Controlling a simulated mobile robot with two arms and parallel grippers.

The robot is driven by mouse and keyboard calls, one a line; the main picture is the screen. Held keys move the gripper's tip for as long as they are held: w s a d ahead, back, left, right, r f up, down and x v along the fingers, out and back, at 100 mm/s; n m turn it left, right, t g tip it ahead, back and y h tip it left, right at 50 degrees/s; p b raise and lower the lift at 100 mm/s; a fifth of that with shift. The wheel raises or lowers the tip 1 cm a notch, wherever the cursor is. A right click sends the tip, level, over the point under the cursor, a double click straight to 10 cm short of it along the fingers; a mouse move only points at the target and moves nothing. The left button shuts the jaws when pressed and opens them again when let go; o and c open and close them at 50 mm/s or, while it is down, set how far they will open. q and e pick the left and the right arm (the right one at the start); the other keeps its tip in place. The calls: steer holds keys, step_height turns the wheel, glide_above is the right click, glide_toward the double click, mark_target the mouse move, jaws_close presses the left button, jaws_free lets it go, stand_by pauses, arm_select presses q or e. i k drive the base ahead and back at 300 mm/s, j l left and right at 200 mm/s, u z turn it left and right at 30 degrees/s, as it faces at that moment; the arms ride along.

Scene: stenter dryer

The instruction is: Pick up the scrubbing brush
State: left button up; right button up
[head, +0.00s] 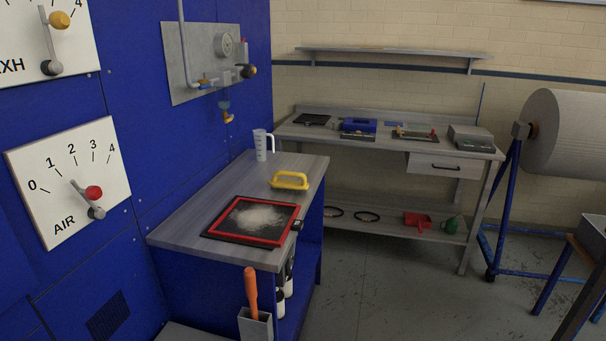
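A yellow object with a raised loop handle (289,181), which looks like the scrubbing brush, lies on the grey top of the blue cabinet (185,232). It sits behind the red-framed screen (250,239), near the right edge of the top. Its underside is hidden, so bristles cannot be made out. Neither of my grippers is in view, and nothing touches the yellow object.
A clear measuring jug (261,146) stands at the back of the cabinet top. An orange handle (251,290) sticks up from a grey holder (255,325) at the front. A workbench (376,145) stands behind, with a large fabric roll (568,130) at right. Floor (375,285) right of the cabinet is clear.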

mark_target(284, 184)
steer(key=i+l, duration=0.55)
steer(key=i, duration=0.15)
steer(key=i+l, duration=1.15)
steer(key=i, duration=0.25)
